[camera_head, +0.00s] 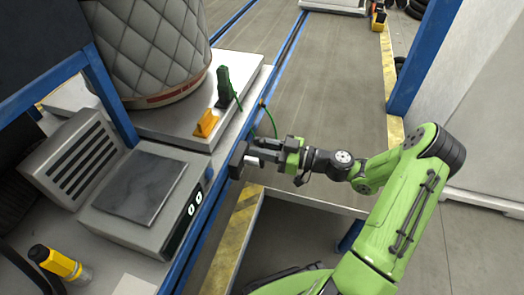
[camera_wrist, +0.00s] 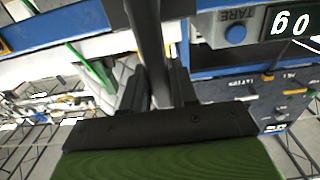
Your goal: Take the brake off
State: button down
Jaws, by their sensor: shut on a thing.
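My gripper (camera_head: 258,152) is at the front edge of the bench, just right of the scale. In the wrist view my gripper (camera_wrist: 157,92) is shut on a dark grey bar, which I take to be the brake lever (camera_wrist: 149,45). The bar runs up between the two black fingers and out of the top of the picture. In the head view a dark block (camera_head: 237,160) shows at the fingertips, beside the blue rail. The lever's base and pivot are hidden, so I cannot tell its full angle.
A scale (camera_head: 140,200) with a lit display stands left of my gripper. An orange wedge (camera_head: 206,123), a dark green upright device (camera_head: 223,87) with a green cable and a quilted round thing (camera_head: 155,45) stand behind. A yellow-and-black bottle (camera_head: 58,264) is at lower left. The right floor is clear.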

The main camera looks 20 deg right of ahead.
jog(key=shift+f, duration=0.1)
dwell(0.3)
jog(key=c, duration=1)
grip_release()
jog(key=shift+o, duration=0.2)
jog(key=p+v, duration=0.3)
jog(key=v, duration=1.2)
jog(key=shift+s+d, duration=0.3)
